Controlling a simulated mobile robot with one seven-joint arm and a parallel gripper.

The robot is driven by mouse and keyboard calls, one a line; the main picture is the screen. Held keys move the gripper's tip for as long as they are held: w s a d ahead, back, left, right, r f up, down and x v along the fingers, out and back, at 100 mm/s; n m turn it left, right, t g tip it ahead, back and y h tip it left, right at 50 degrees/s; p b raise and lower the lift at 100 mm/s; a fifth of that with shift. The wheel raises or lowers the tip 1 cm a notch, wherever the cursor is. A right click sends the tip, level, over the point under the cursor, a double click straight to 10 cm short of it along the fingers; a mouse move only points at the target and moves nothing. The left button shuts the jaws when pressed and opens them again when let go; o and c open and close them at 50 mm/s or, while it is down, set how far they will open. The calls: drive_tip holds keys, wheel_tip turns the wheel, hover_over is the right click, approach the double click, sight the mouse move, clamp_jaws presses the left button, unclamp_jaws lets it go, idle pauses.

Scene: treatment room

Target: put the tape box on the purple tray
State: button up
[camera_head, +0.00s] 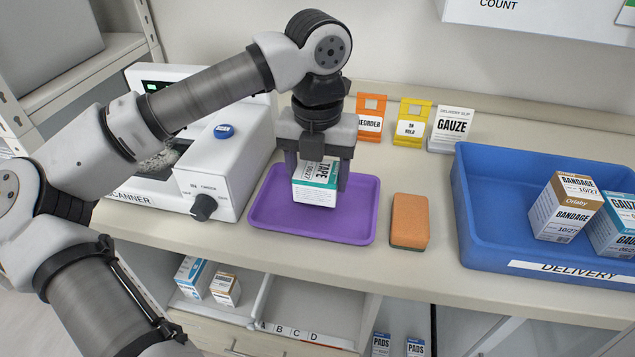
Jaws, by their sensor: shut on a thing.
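The tape box (316,191) is white with a teal band and the word TAPE on it. My gripper (317,172) points down and is shut on the tape box, with one finger at each side. The purple tray (270,228) lies on the counter directly beneath the gripper and box. The box is over the tray's middle. Whether its underside touches the tray floor cannot be told from this angle.
A white scanner (222,165) stands close to the tray's left. An orange sponge (409,220) lies to its right. A blue delivery bin (480,225) holds a bandage box (562,208) and a gauze box (612,222). Slip holders, including a gauze slip (451,128), stand behind.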

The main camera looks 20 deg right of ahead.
sight(317, 186)
drive_tip(key=shift+f, duration=1.4)
drive_tip(key=shift+f, duration=0.15)
drive_tip(key=o, duration=1)
drive_tip(key=shift+o, duration=0.2)
wheel_tip(317, 186, up, 12)
drive_tip(key=shift+r, duration=0.2)
